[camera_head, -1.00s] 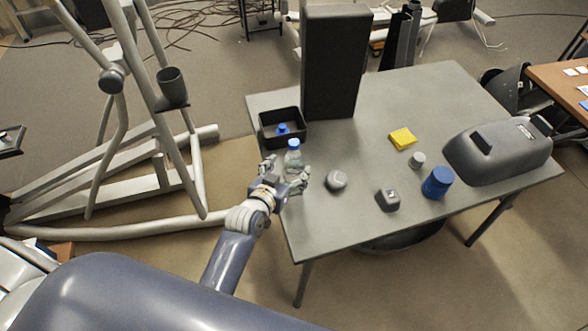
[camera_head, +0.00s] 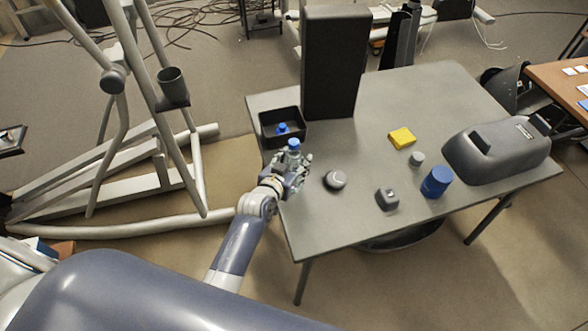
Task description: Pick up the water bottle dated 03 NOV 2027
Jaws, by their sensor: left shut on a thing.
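A clear water bottle with a blue cap (camera_head: 294,145) stands upright at the left edge of the grey table. My left gripper (camera_head: 292,172) is shut on this bottle, its fingers around the body and hiding most of it. Another blue-capped bottle (camera_head: 282,128) is inside the black bin (camera_head: 268,141), just behind the gripper; only its top shows. No date can be read on either bottle. My right gripper is not in view.
On the table (camera_head: 385,94) are a tall dark box (camera_head: 331,62), a yellow block (camera_head: 402,138), a blue cup (camera_head: 436,181), a grey round item (camera_head: 335,180), small grey items (camera_head: 387,198) and a dark grey casing (camera_head: 497,151). An elliptical machine (camera_head: 140,195) stands at left.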

